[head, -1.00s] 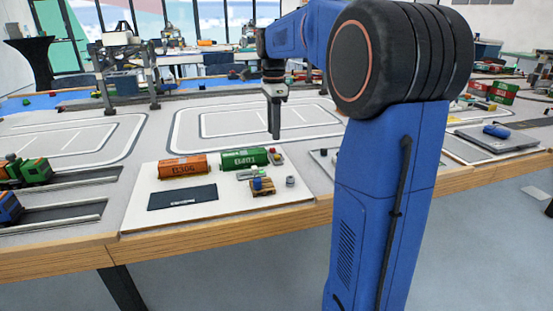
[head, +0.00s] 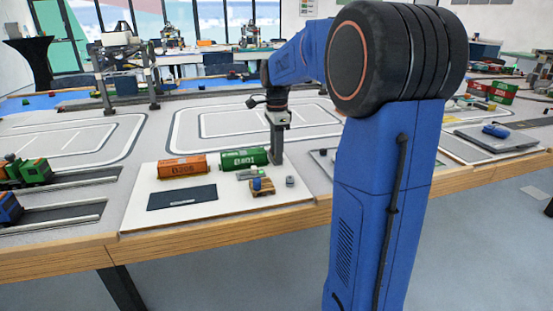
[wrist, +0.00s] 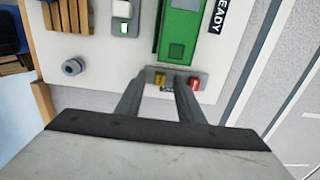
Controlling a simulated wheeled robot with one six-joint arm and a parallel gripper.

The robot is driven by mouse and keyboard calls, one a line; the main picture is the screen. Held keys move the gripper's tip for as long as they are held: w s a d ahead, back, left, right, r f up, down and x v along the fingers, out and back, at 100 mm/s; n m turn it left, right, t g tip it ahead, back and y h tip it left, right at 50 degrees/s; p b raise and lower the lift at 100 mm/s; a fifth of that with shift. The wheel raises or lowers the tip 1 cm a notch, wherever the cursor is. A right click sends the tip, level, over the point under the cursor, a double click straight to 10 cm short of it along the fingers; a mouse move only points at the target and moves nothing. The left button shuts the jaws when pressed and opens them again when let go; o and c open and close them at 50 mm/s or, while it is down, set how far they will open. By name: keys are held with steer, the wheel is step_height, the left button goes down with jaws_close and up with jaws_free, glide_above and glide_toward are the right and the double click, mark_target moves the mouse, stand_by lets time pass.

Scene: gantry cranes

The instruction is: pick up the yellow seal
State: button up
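The yellow seal (wrist: 159,78) is a small yellow piece on a narrow grey holder (wrist: 150,72) in the wrist view. A red seal (wrist: 194,84) sits at the right end of the same holder. My gripper (wrist: 160,85) is open, with one fingertip on each side of the yellow seal as seen from the wrist. I cannot tell whether the fingers touch it or how far above it they are. In the head view my gripper (head: 277,157) points down at the right end of the green container, and it hides the seals.
A green container (head: 243,158) and an orange container (head: 183,166) lie on the white board (head: 140,213). A dark plate (head: 182,197), a small wooden pallet (head: 262,189) and a grey knob (head: 290,181) are nearby.

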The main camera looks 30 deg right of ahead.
steer(key=shift+c, duration=0.3)
jaws_close()
steer(key=shift+r, duration=0.15)
